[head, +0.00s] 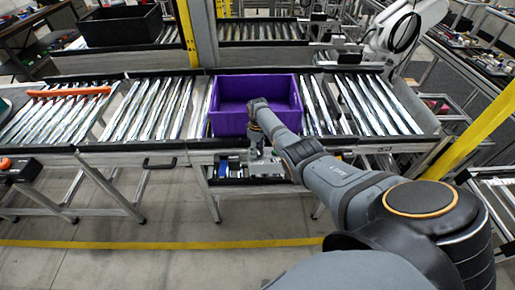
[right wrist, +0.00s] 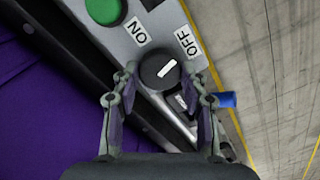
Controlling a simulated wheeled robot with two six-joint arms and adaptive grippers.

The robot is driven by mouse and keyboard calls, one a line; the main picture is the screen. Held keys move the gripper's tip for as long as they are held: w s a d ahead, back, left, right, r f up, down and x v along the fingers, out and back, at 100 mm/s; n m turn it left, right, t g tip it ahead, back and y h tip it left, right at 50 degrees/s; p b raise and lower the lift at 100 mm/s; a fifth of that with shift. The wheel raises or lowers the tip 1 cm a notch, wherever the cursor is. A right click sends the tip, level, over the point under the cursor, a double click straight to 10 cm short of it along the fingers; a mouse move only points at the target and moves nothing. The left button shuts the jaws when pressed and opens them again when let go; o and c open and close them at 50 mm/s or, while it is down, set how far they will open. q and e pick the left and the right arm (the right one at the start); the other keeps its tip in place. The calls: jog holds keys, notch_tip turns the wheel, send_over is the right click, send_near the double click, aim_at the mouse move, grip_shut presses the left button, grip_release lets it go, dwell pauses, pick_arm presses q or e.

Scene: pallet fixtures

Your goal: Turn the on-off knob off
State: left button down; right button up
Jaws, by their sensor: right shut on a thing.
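The on-off knob (right wrist: 160,70) is round and black with a white pointer mark. It sits on a grey panel (right wrist: 155,22) between the ON label (right wrist: 138,33) and the OFF label (right wrist: 187,40). The white mark slants to the upper right, roughly towards the OFF label. My right gripper (right wrist: 160,78) has one finger on each side of the knob and is shut on it. In the head view my right gripper (head: 257,150) is low at the front of the conveyor, and the knob cannot be made out there. My left gripper is not in view.
A green button (right wrist: 103,8) and a blue part (right wrist: 228,99) are near the knob. A purple crate (head: 225,123) stands on the roller conveyor (head: 150,105) just behind my right gripper. A yellow post (head: 470,130) rises at the right. The floor in front is clear.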

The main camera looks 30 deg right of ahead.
aim_at(258, 151)
jog(key=shift+m, duration=1.6)
jog(key=o, duration=1.2)
jog(key=shift+c, duration=0.2)
notch_tip(258, 151, up, 12)
